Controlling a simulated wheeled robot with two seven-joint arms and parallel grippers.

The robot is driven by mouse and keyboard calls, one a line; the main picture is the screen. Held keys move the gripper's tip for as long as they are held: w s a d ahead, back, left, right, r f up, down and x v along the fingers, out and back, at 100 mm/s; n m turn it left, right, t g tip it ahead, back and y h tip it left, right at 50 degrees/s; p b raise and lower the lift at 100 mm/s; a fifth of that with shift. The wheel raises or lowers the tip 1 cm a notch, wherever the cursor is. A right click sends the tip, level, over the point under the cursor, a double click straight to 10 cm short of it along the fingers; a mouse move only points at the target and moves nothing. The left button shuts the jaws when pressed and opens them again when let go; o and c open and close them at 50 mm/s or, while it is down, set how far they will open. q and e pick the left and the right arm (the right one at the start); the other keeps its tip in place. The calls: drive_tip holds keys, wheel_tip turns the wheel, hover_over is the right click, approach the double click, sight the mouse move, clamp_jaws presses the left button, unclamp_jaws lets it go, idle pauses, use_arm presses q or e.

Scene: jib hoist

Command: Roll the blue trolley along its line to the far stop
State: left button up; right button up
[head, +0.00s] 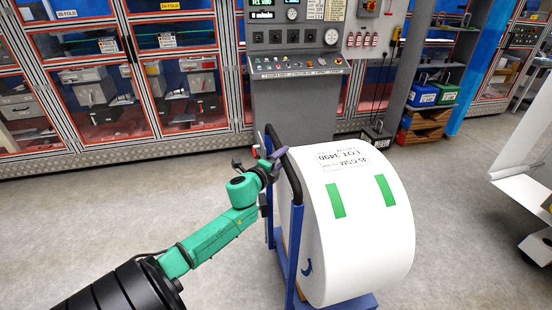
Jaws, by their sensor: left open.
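The blue trolley (293,268) stands on the floor right of centre and carries a large white paper roll (352,245) with two green strips and a printed label. Its upright frame with a dark handle bar (294,180) is on the left side of the roll. My left gripper (276,160) is open at the handle bar, with its fingers by the bar's upper part. I cannot tell whether the fingers touch it. The trolley's wheels are hidden. I see no floor line or stop. My right gripper is not in view.
A grey control console (295,105) stands just behind the trolley. Red-framed glass cabinets (100,90) line the back left. A shelf with blue and green boxes (432,92) stands at the back right. White sheet material (520,185) juts in at the right edge.

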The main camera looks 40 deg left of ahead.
use_arm(q)
drive_tip(key=b+v, duration=0.1)
drive_tip(key=v, duration=1.3)
drive_tip(key=shift+f, duration=0.1)
drive_tip(key=s+a+f+n+g, duration=0.1)
drive_tip(key=s+f+n+g, duration=0.15)
drive_tip(key=f, duration=0.75)
drive_tip(key=s+a+f+n+g, duration=0.2)
drive_tip(key=s+f+n, duration=0.15)
drive_tip(key=f, duration=0.65)
drive_tip(key=s+a+f+n+g, duration=0.1)
drive_tip(key=s+f+n+g, duration=0.2)
drive_tip(key=f, duration=0.7)
drive_tip(key=s+d+f+n+g+h, duration=0.1)
drive_tip(key=s+d+f+n+g, duration=0.2)
drive_tip(key=s+d+f, duration=0.6)
drive_tip(key=s+d+f+n+g+h, duration=0.2)
drive_tip(key=s+d+f+n+g, duration=0.1)
drive_tip(key=s+d+f, duration=0.7)
drive_tip(key=s+f+g, duration=0.1)
drive_tip(key=s+f, duration=0.3)
drive_tip(key=f, duration=0.2)
drive_tip(key=shift+s+d, duration=0.25)
drive_tip(key=shift+s, duration=0.05)
drive_tip(key=shift+g, duration=0.25)
